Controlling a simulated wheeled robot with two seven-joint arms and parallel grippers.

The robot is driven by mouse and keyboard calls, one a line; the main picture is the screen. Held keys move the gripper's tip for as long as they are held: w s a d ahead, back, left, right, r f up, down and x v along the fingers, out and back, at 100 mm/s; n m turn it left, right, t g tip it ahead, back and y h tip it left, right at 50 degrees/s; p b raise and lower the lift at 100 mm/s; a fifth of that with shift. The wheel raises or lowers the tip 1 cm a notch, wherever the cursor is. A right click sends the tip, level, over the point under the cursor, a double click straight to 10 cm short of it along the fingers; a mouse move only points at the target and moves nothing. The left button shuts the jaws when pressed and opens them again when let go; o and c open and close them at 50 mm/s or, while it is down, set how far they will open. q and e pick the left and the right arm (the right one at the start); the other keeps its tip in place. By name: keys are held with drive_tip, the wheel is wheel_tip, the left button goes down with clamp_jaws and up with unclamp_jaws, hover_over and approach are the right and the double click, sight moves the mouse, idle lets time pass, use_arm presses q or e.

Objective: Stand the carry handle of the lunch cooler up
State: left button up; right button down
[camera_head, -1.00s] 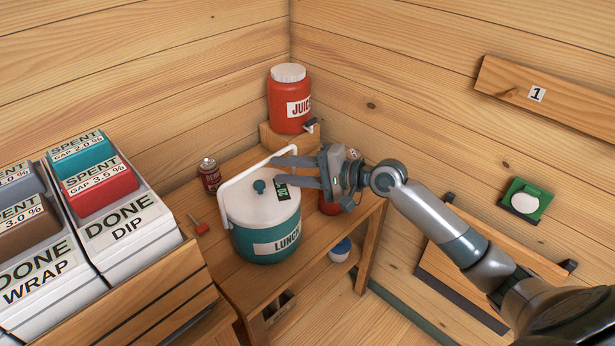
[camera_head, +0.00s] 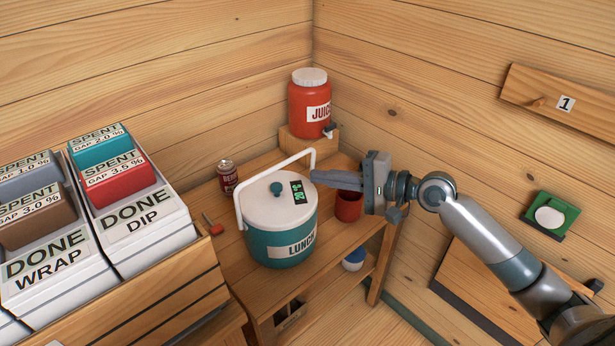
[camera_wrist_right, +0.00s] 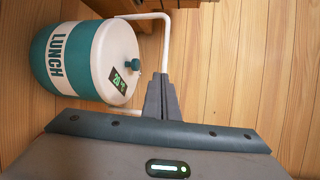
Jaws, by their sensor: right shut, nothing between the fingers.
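The lunch cooler (camera_head: 283,241) is a teal tub with a white lid, teal knob and small green display, standing on the wooden bench. It also shows in the right wrist view (camera_wrist_right: 40,65). Its white carry handle (camera_head: 275,163) rises above the lid and looks close to upright; any small tilt is hard to judge. In the right wrist view the handle (camera_wrist_right: 166,35) projects beyond the lid. My right gripper (camera_head: 314,177) is shut and empty, its fingertips at the right side of the cooler beside the handle. Contact with the handle is unclear. My left gripper is out of view.
A red juice jug (camera_head: 309,105) stands on a raised block behind. A small can (camera_head: 228,177) and a red-handled item (camera_head: 213,226) are left of the cooler. A red cup (camera_head: 348,205) stands under my right gripper. Bins (camera_head: 150,240) fill the left.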

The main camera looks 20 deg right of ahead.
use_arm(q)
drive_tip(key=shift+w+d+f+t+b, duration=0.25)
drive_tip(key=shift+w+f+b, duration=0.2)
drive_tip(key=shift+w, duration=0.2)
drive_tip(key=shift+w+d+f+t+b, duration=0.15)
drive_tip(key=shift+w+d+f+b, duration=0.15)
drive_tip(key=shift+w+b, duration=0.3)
use_arm(e)
drive_tip(key=s+a+f+m+t+h, duration=0.1)
drive_tip(key=s+f+m+t, duration=0.2)
drive_tip(key=m, duration=0.7)
drive_tip(key=s+f+m+t+h, duration=0.2)
drive_tip(key=s+f+m+t, duration=0.1)
drive_tip(key=m, duration=0.8)
drive_tip(key=shift+s+a+f+t+h, duration=0.35)
drive_tip(key=shift+s+t, duration=0.3)
drive_tip(key=shift+t, duration=0.75)
drive_tip(key=shift+w+a+r, duration=0.1)
